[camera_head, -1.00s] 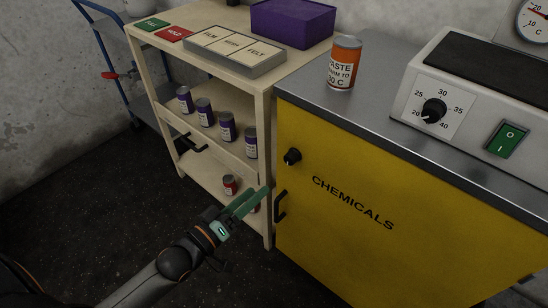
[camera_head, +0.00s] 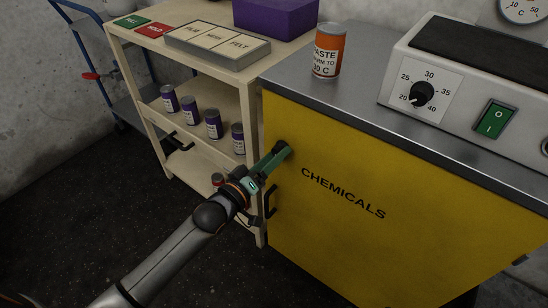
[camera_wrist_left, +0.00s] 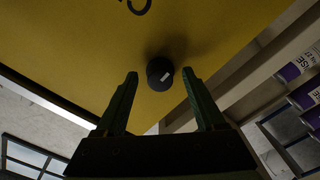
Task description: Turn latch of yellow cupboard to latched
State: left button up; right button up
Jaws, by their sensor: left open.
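The yellow cupboard (camera_head: 400,220), marked CHEMICALS, has its door shut. Its latch is a black round knob, which shows between and just ahead of my fingertips in the left wrist view (camera_wrist_left: 160,73), with a pale mark pointing up and to the right there. In the head view my left gripper (camera_head: 284,150) is at the latch and mostly hides it. The left wrist view shows my left gripper (camera_wrist_left: 160,78) open, one green finger on each side of the knob, with gaps on both sides. My right gripper is not in view.
A black door handle (camera_head: 270,200) sits below the latch. A cream shelf (camera_head: 252,110) with several purple cans stands left of the cupboard. On the cupboard top are an orange paste can (camera_head: 328,50) and a grey device (camera_head: 455,80) with a dial.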

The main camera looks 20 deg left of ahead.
pick_arm(q)
jog(key=shift+w, duration=0.15)
grip_shut()
dwell(0.6)
